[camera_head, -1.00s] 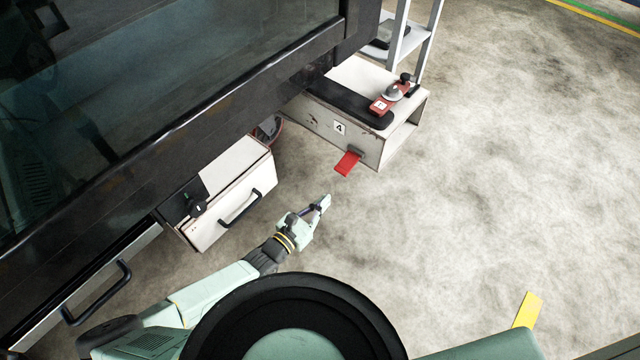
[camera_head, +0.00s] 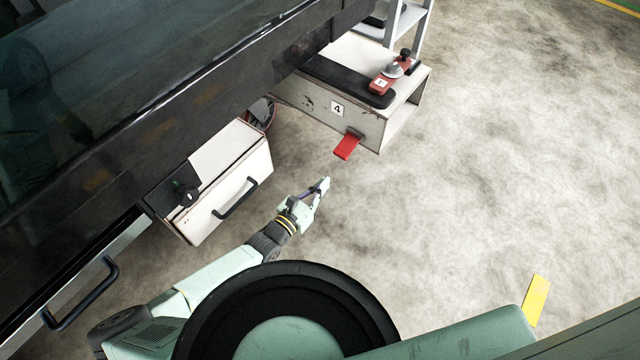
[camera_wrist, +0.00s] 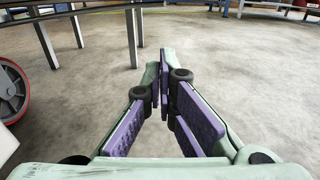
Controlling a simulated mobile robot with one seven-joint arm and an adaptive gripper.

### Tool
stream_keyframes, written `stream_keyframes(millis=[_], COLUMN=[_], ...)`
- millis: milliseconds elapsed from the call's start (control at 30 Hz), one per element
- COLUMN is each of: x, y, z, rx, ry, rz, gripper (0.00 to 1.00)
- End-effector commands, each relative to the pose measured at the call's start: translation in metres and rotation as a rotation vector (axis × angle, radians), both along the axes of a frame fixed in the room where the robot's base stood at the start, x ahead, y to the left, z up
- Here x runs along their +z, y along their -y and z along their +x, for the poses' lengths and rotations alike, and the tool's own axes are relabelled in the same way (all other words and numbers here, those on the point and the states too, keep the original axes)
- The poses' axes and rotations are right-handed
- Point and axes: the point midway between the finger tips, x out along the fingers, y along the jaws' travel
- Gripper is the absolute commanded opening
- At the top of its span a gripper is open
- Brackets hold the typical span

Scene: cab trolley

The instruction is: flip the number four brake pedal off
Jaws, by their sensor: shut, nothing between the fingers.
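The red brake pedal (camera_head: 347,146) sticks out from the front of the white box marked with a number four label (camera_head: 337,109). It slants outward and down in the head view. My gripper (camera_head: 322,186) is shut and empty, below and slightly left of the pedal in the head view, with a gap of floor between them. In the wrist view the purple-padded fingers (camera_wrist: 165,90) come together at their tips over bare floor. The pedal does not show in the wrist view.
A white drawer unit with a black handle (camera_head: 236,198) stands left of my gripper. A red-rimmed wheel (camera_wrist: 12,90) shows at left in the wrist view. A red device (camera_head: 384,80) sits on the numbered box.

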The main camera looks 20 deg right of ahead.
Motion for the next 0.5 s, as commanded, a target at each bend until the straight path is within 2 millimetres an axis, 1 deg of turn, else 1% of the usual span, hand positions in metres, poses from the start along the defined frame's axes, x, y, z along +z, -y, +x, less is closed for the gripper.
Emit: stream_keyframes(millis=[33, 100, 333, 400, 500], x=[-0.001, -0.001, -0.003, 0.015, 0.026], y=[0.010, 0.023, 0.061, 0.052, 0.049], z=[0.006, 0.015, 0.045, 0.042, 0.039], rx=[-0.002, -0.003, -0.002, 0.002, 0.001], ry=[0.001, 0.001, 0.000, 0.002, 0.002], rz=[-0.003, -0.003, -0.003, -0.001, 0.000], gripper=[0.00, 0.00, 0.00, 0.00, 0.00])
